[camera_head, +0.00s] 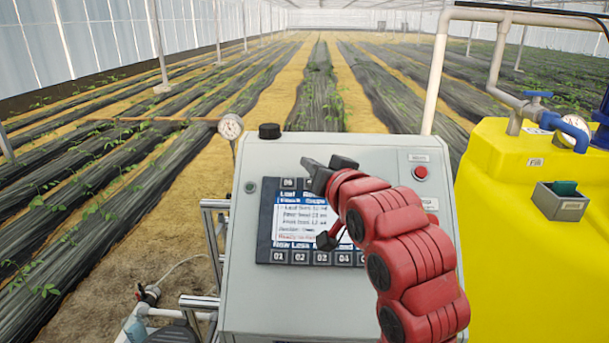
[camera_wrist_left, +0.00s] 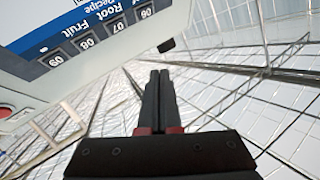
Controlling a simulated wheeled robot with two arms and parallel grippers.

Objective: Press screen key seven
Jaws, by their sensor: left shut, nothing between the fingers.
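A grey control box (camera_head: 245,300) carries a blue-and-white screen (camera_head: 284,222) with dark numbered keys above and below it. My left gripper (camera_head: 306,164) is shut and empty in front of the box, near the screen's top edge. It covers part of the upper key row in the head view, where key 06 (camera_head: 288,183) shows and key 07 is hidden. In the left wrist view, key 07 (camera_wrist_left: 119,26) shows upside down between keys 06 and 08. The closed fingertips (camera_wrist_left: 159,72) point past the panel; I cannot tell how far off it they are. My right gripper is not in view.
A red button (camera_head: 421,173) sits on the box's right side and a black cap (camera_head: 269,131) on its top. A gauge (camera_head: 230,127) stands at the left. A yellow tank (camera_head: 530,250) and white pipes (camera_head: 437,70) stand at the right. Crop rows lie behind.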

